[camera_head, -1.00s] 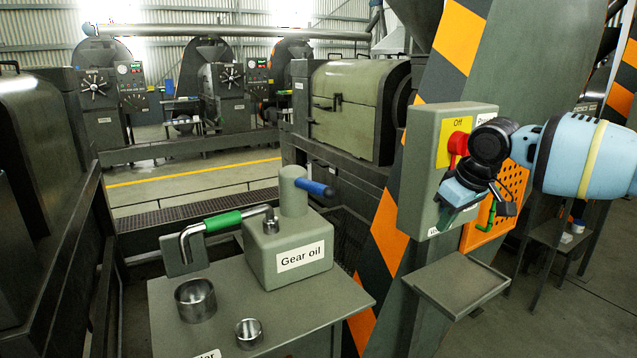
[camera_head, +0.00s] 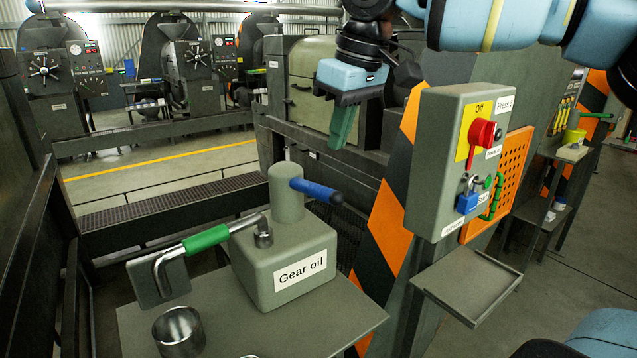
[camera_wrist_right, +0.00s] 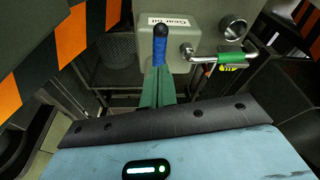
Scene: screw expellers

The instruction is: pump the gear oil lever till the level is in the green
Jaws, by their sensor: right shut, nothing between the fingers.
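The gear oil unit (camera_head: 283,265) is a grey box labelled "Gear oil" on a grey stand. A short post (camera_head: 287,198) rises from it with a blue-gripped lever (camera_head: 317,190) pointing right. The lever also shows in the right wrist view (camera_wrist_right: 160,42), end-on just beyond the fingertips. My right gripper (camera_head: 342,132) has green fingers, shut and empty, above and a little right of the lever in the head view; it also shows in the right wrist view (camera_wrist_right: 157,86). I see no contact with the lever. I cannot make out a level gauge. My left gripper is not in view.
A bent pipe with a green sleeve (camera_head: 206,238) sticks out left of the unit. A metal cup (camera_head: 178,331) stands on the stand's top. Right of the unit are a striped post (camera_head: 376,240), a switch box (camera_head: 440,155) with a red knob, and a small shelf (camera_head: 468,283).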

